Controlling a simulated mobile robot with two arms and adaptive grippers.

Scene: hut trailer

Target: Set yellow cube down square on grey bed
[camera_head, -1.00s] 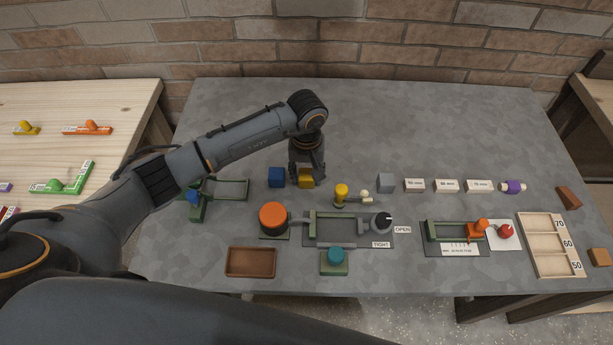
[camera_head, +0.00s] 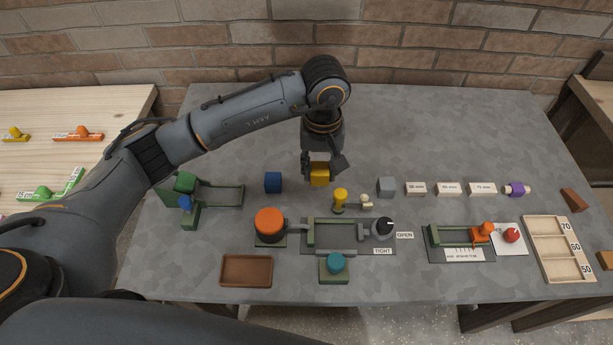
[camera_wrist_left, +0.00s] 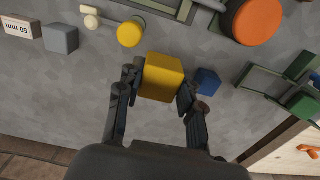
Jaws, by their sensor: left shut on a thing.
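The yellow cube (camera_head: 319,178) is held in my left gripper (camera_head: 322,168), above the table behind the vise-like fixture. In the left wrist view the cube (camera_wrist_left: 160,72) sits between the two fingers (camera_wrist_left: 160,88), which are shut on its sides. The gap under the cube is hard to judge. The grey bed (camera_head: 335,236) lies in front of it, between green rails, with a black knob (camera_head: 384,227) at its right end. The bed looks empty. My right gripper is not in view.
A blue cube (camera_head: 273,182) stands left of the gripper and a grey cube (camera_head: 386,187) right. A yellow peg (camera_head: 340,200) stands between gripper and bed. An orange round knob (camera_head: 269,225) is left of the bed, a teal one (camera_head: 335,263) in front. The table's back is clear.

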